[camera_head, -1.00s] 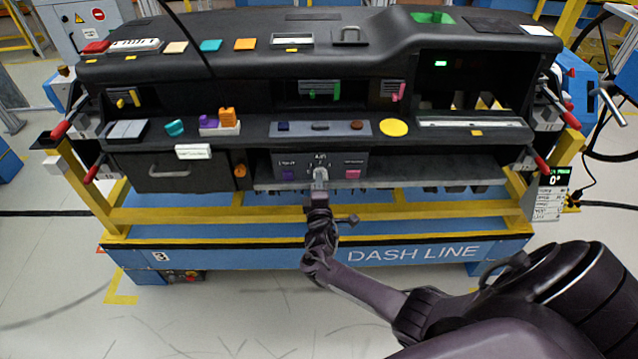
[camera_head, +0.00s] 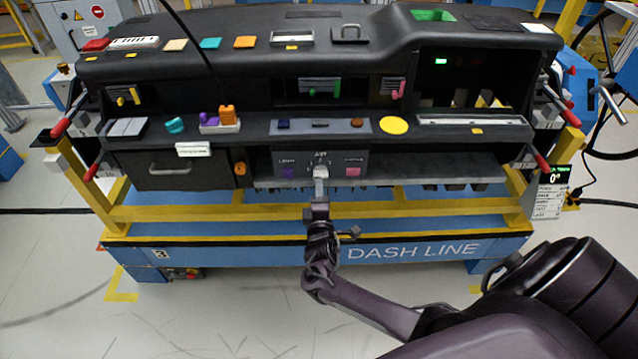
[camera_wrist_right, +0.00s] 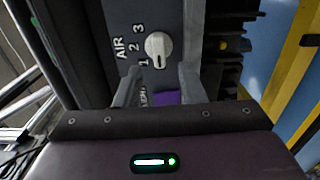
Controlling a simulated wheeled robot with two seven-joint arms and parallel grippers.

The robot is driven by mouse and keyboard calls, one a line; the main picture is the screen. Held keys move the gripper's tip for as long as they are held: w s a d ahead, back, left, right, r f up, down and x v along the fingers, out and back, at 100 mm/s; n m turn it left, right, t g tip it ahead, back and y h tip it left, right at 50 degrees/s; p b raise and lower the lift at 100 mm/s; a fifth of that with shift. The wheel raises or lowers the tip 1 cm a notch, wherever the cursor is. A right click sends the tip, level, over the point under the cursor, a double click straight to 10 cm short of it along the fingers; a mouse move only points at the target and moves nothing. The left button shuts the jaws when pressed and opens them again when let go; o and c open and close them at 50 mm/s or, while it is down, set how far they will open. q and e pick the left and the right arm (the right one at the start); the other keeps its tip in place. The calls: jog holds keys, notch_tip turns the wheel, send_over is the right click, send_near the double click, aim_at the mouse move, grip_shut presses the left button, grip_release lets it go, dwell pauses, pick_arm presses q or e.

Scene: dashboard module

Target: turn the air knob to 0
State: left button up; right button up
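The white air knob (camera_head: 320,172) is on the dark control panel below the middle of the dashboard. In the right wrist view the knob (camera_wrist_right: 158,45) sits beside the word AIR and the numbers 3, 2 and 1. My right gripper (camera_head: 320,190) is just in front of and below the knob. In the right wrist view its two fingers (camera_wrist_right: 160,70) are apart with nothing held between them, and the knob lies beyond their tips. My left gripper is out of view.
A purple button (camera_head: 288,173) and a pink button (camera_head: 353,172) flank the knob on the panel. A drawer with a handle (camera_head: 170,169) is at left. An open shelf (camera_head: 430,170) lies at right. A yellow and blue frame (camera_head: 250,231) runs below.

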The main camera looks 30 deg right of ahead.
jog(key=v, duration=0.3)
jog(key=shift+s+a, duration=0.15)
jog(key=shift+s, duration=0.1)
jog(key=shift+f, duration=0.1)
jog(key=s+a+f+m+g+y, duration=0.1)
jog(key=s+f+g+y, duration=0.1)
jog(key=s+f, duration=0.45)
jog(key=s+a+f+m+g+y, duration=0.1)
jog(key=s+f+g, duration=0.15)
jog(key=f, duration=0.75)
jog(key=s+a+f+m+g+y, duration=0.1)
jog(key=s+f+g+y, duration=0.1)
jog(key=s+f, duration=0.5)
jog(key=s+a+f+m+g+y, duration=0.1)
jog(key=s+a+f+m+g, duration=0.1)
jog(key=s+f, duration=0.3)
jog(key=s+a+f+m+g+y, duration=0.1)
jog(key=s+f, duration=0.4)
jog(key=s, duration=0.9)
jog(key=s+a+f+m+g+y, duration=0.2)
jog(key=s+a+f+m+g, duration=0.1)
jog(key=s, duration=0.7)
notch_tip(320, 180, down, 2)
jog(key=shift+a+f+g, duration=0.2)
jog(key=shift+a+g, duration=0.5)
jog(key=shift+g, duration=0.25)
jog(key=shift+w, duration=0.1)
